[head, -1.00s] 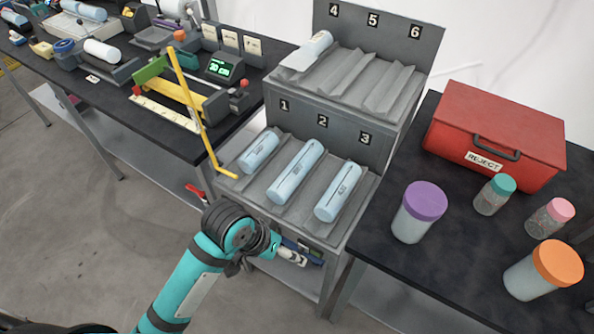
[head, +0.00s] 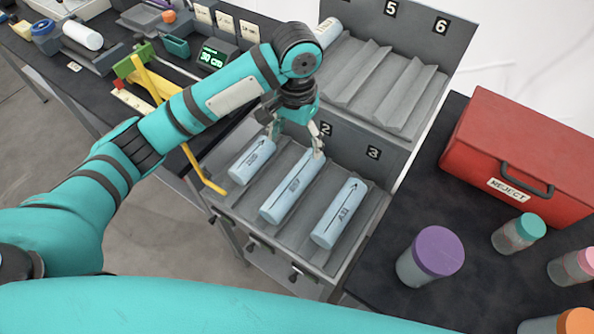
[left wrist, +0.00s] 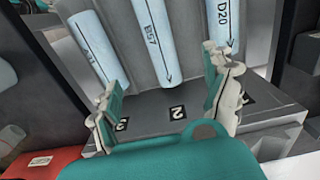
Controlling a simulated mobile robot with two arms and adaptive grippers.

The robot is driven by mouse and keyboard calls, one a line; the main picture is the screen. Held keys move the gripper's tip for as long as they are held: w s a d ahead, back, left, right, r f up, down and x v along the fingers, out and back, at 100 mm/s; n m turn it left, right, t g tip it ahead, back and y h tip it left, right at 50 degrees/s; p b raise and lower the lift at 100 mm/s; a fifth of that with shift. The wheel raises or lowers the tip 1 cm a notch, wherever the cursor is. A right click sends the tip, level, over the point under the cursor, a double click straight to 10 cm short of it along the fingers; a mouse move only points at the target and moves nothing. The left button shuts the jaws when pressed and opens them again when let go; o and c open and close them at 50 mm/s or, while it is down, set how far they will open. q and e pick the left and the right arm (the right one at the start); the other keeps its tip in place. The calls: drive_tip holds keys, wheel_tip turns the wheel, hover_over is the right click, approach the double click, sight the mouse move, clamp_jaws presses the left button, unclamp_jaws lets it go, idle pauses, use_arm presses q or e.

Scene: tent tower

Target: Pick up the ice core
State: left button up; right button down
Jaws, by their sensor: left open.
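Three pale blue ice cores lie tilted in the grooves of the lower grey rack (head: 374,240). The left core (head: 250,160) is the shortest, the middle core (head: 284,196) sits under label 2, and the right core (head: 340,212) is under label 3. A further core (head: 327,32) lies on the upper tier. My left gripper (head: 297,144) is open and empty above the upper end of the middle core. In the left wrist view its fingers (left wrist: 160,68) are spread either side of the core marked B57 (left wrist: 150,40), with the core marked D20 (left wrist: 217,25) to the right.
A red REJECT box (head: 520,150) and lidded jars, including a purple-lidded one (head: 430,257), stand on the dark table at right. A yellow bar (head: 204,172) projects beside the rack's left edge. The left bench holds instruments, including a green display (head: 212,57).

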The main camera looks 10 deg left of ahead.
use_arm(q)
hover_over(294, 178)
drive_tip(key=f, duration=0.5)
drive_tip(key=shift+s+d+f+p, duration=0.15)
drive_tip(key=shift+s+p, duration=0.15)
drive_tip(key=shift+s, duration=0.1)
drive_tip(key=f, duration=0.3)
drive_tip(key=shift+w+f, duration=0.2)
drive_tip(key=shift+w, duration=0.15)
drive_tip(key=shift+f, duration=0.9)
drive_tip(key=f, duration=0.2)
drive_tip(key=f+p, duration=0.1)
drive_tip(key=f, duration=0.1)
drive_tip(key=shift+a+f+p, duration=0.2)
drive_tip(key=shift+f+p, duration=0.05)
drive_tip(key=shift+p, duration=0.05)
drive_tip(key=shift+s+f, duration=0.1)
drive_tip(key=shift+f, duration=0.2)
drive_tip(key=shift+c, duration=0.3)
drive_tip(key=c, duration=1.6)
drive_tip(key=shift+r, duration=0.1)
clamp_jaws()
use_arm(e)
drive_tip(key=shift+g, duration=0.4)
drive_tip(key=s, duration=0.1)
drive_tip(key=s+r, duration=0.1)
drive_tip(key=s, duration=0.1)
drive_tip(key=s+r, duration=0.1)
drive_tip(key=shift+s, duration=0.4)
